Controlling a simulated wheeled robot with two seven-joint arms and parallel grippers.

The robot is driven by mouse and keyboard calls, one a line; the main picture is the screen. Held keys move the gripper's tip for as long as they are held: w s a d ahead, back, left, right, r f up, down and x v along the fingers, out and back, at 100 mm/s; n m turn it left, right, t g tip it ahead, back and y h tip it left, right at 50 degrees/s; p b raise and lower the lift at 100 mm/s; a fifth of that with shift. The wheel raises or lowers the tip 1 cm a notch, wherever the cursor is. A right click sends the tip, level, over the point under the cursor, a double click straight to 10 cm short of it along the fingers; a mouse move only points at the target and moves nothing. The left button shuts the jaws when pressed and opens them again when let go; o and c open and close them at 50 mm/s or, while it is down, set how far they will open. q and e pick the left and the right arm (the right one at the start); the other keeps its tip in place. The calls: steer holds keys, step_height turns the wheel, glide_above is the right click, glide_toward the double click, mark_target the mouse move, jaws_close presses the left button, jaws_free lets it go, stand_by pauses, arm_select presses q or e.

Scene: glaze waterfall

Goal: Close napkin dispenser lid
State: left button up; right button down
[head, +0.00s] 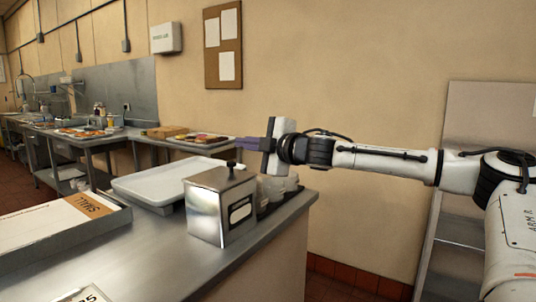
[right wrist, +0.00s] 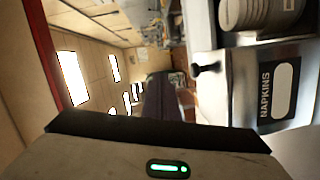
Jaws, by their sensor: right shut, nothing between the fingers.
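The napkin dispenser (head: 205,212) is a shiny metal box with a dark-framed label, standing on the steel counter. Its lid (head: 213,178) with a black knob (head: 231,170) lies flat across the top and looks closed. In the right wrist view the dispenser (right wrist: 250,95) is at the right, turned sideways, with its NAPKINS label and knob (right wrist: 205,68) showing. My right gripper (head: 240,144) is shut and empty, above and behind the dispenser, apart from it. Its purple fingers (right wrist: 160,98) also show in the right wrist view. My left gripper is in neither view.
White cups (head: 278,185) stand in a dark holder right of the dispenser, near the counter's right edge. A pale tray (head: 150,185) lies behind it to the left. A box marked SMALL (head: 60,225) is at the left. Bare counter (head: 150,255) lies in front.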

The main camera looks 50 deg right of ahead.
steer(key=s+r+b, duration=0.2)
steer(key=s+b, duration=0.1)
steer(key=s, duration=0.4)
steer(key=shift+d, duration=0.4)
